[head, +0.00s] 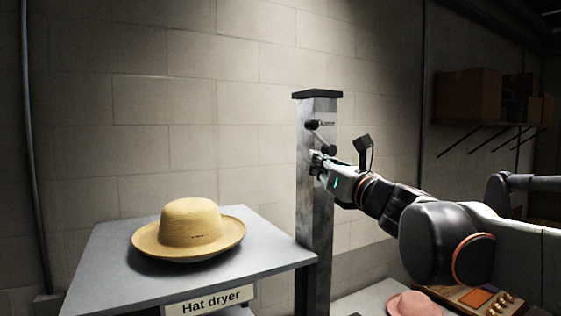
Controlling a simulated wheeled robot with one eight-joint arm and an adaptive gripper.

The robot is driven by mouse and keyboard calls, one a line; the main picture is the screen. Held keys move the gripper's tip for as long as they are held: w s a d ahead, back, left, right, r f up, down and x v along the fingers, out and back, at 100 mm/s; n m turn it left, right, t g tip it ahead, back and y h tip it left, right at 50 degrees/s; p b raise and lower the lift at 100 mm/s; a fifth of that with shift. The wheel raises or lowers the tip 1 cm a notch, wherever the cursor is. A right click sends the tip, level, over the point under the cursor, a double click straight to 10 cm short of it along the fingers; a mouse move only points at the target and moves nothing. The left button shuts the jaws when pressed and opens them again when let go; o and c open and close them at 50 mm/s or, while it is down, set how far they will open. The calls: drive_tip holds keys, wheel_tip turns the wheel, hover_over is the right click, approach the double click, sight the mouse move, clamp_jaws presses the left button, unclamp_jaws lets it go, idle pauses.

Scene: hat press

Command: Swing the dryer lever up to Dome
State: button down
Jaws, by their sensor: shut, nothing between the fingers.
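The dryer lever (321,138) is a small dark lever on the upper part of a grey metal post (316,210). It slants down and to the right from its round black pivot to a dark knob. A small label beside the pivot is too small to read surely. My gripper (316,164) is shut and empty, just below the lever's knob and close in front of the post. I cannot tell whether it touches the lever.
A straw hat (190,228) rests on a grey table (100,262) to the left, with a "Hat dryer" sign (211,301) on its front. A pink hat (414,304) and an orange-buttoned panel (483,298) are at lower right. A shelf with boxes (468,95) hangs at right.

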drive_tip(key=b+v, duration=0.1)
drive_tip(key=v, duration=0.6)
drive_tip(key=shift+d, duration=0.15)
drive_tip(key=shift+s+r, duration=0.1)
drive_tip(key=s+a+f+n+g+b, duration=0.25)
drive_tip(key=f+n+b, duration=0.35)
drive_tip(key=f, duration=0.6)
drive_tip(key=s+a+f+n+g+b, duration=0.25)
drive_tip(key=s+f+n+b, duration=0.35)
drive_tip(key=f, duration=0.7)
drive_tip(key=s+a+f+n+g+b, duration=0.25)
drive_tip(key=f+n+b, duration=0.35)
drive_tip(key=f, duration=0.6)
drive_tip(key=s+d+f+n+g+h+b, duration=0.1)
drive_tip(key=s+d+f+n+h+b, duration=0.1)
drive_tip(key=f, duration=0.8)
drive_tip(key=s+d+f+n+g+h+b, duration=0.2)
drive_tip(key=s+d+f+n+b, duration=0.3)
drive_tip(key=f, duration=0.6)
drive_tip(key=s+d+f+n+g+h+b, duration=0.1)
drive_tip(key=s+d+f+n+h+b, duration=0.2)
drive_tip(key=f+n+b, duration=0.3)
wheel_tip(320, 180, down, 5)
drive_tip(key=shift+s+d+f+n+h+b, duration=0.15)
drive_tip(key=shift+d+n+h+b, duration=0.35)
drive_tip(key=shift+n, duration=0.6)
